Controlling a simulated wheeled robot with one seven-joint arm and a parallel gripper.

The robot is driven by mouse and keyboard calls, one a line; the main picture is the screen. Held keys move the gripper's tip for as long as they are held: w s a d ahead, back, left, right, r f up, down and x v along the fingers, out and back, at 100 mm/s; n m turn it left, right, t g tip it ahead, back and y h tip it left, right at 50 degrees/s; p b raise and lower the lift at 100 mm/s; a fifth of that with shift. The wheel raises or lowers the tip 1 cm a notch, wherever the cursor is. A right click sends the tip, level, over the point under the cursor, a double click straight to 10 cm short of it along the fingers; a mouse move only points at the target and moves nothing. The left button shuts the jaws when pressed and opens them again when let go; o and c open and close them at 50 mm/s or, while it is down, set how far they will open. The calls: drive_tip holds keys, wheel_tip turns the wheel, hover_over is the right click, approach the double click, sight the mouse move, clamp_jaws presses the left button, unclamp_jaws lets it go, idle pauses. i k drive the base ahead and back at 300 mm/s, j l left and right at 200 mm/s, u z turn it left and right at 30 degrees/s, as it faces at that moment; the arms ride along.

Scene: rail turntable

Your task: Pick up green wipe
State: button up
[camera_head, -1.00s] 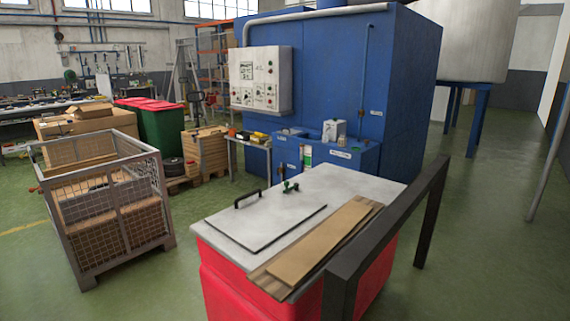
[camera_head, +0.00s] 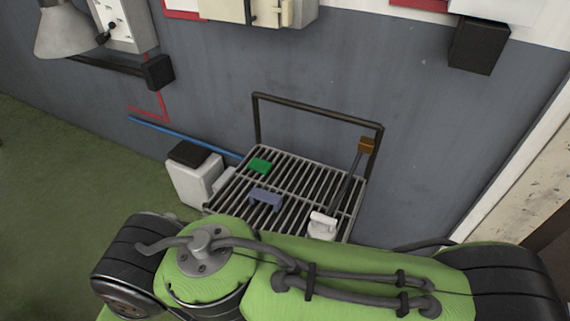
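A small green wipe (camera_head: 260,166) lies on a slatted metal rack (camera_head: 316,185), near its back left corner. A blue-grey block-like thing (camera_head: 266,199) lies in front of it on the same slats. My green arm crosses the bottom of the view and covers the near edge of the rack. My gripper is not in view.
A white bin with a dark lid (camera_head: 194,175) stands left of the rack. A white bottle-like thing (camera_head: 322,226) and a brown-headed tool with a long handle (camera_head: 366,147) are at the rack's right. A dark rail (camera_head: 318,108) rises behind. Free floor (camera_head: 70,190) lies left.

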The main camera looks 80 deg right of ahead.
sight(258, 165)
drive_tip(key=z, duration=2.45)
